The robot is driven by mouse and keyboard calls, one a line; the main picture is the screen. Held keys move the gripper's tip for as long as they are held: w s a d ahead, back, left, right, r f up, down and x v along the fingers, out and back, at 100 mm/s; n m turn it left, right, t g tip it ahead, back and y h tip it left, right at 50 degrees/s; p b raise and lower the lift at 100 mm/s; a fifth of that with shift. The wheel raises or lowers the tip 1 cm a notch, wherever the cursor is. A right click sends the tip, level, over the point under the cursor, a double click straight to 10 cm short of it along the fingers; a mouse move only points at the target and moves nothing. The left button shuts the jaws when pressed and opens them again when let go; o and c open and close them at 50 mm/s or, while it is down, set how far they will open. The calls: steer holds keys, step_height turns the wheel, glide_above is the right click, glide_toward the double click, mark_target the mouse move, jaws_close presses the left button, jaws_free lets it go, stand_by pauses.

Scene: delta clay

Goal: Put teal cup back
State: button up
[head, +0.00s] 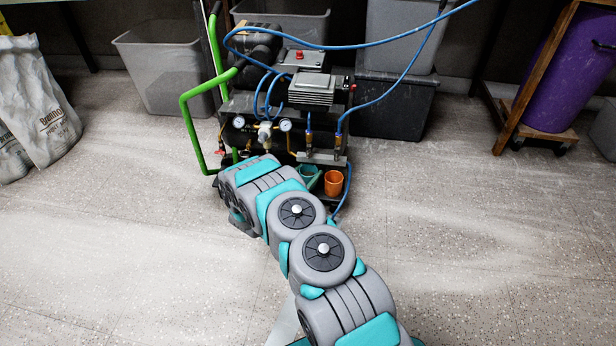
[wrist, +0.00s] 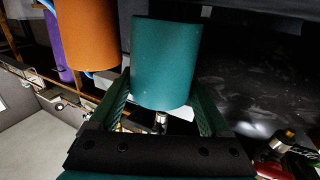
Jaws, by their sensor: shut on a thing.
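The teal cup (wrist: 165,62) fills the middle of the wrist view. My gripper (wrist: 163,100) has its two green fingers on either side of the cup and is shut on it. In the head view the teal cup (head: 309,175) shows only partly past my arm, at the foot of the compressor cart. The orange cup (head: 333,183) is right beside it; it also shows in the wrist view (wrist: 88,35) at upper left. My fingers are hidden behind my arm in the head view. What lies directly under the teal cup is not clear.
The compressor cart (head: 311,90) has gauges, a green handle (head: 190,125) and looping blue hoses (head: 400,75) close to my arm. Grey bins (head: 165,75) and a black crate (head: 395,105) stand behind. A purple barrel (head: 570,70) is at right. The front floor is clear.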

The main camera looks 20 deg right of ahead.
steer(key=shift+f, duration=0.75)
steer(key=shift+f, duration=0.15)
steer(key=o, duration=1.3)
